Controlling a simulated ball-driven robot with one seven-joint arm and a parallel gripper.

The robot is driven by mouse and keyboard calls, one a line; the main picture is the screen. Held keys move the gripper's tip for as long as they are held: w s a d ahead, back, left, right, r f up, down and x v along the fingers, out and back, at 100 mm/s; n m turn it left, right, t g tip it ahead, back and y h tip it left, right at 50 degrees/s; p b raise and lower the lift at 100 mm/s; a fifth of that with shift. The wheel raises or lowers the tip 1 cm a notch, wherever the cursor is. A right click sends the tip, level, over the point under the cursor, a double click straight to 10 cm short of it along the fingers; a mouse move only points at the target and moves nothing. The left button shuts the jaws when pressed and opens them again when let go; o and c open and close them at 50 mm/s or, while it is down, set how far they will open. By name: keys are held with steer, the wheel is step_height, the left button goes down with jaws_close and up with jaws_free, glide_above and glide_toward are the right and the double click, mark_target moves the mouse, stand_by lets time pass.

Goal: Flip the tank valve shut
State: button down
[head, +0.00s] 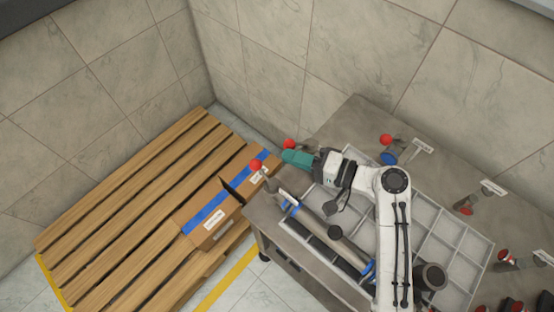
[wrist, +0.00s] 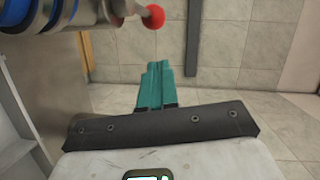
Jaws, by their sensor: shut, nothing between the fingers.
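My gripper (head: 297,158) has teal fingers pressed together and empty, above the left corner of the grey bench. In the wrist view the shut fingers (wrist: 155,88) point ahead with nothing between them. A grey tank-like cylinder (head: 320,228) with blue bands lies on the bench. A lever with a red knob (head: 256,165) stands at its left end, left of the fingers and apart from them in the picture. In the wrist view a red knob (wrist: 153,16) on a thin stem shows above the fingertips, beside a blue-banded cylinder (wrist: 50,14). The valve's exact position is hard to tell.
Another red knob (head: 289,144) shows just behind my fingers. A grey divided tray (head: 455,225) covers much of the bench. More red-knobbed levers (head: 386,139) and a blue disc (head: 389,159) stand farther back. A taped carton (head: 212,225) sits on a wooden pallet (head: 130,210) at left.

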mark_target(263, 173)
steer(key=a, duration=0.1)
steer(key=s+a, duration=0.1)
steer(key=a+f+p, duration=0.1)
steer(key=a, duration=0.1)
steer(key=shift+s, duration=0.2)
steer(key=shift+a+n+g+b, duration=0.1)
steer(key=shift+n+g+b, duration=0.25)
steer(key=shift+g, duration=0.25)
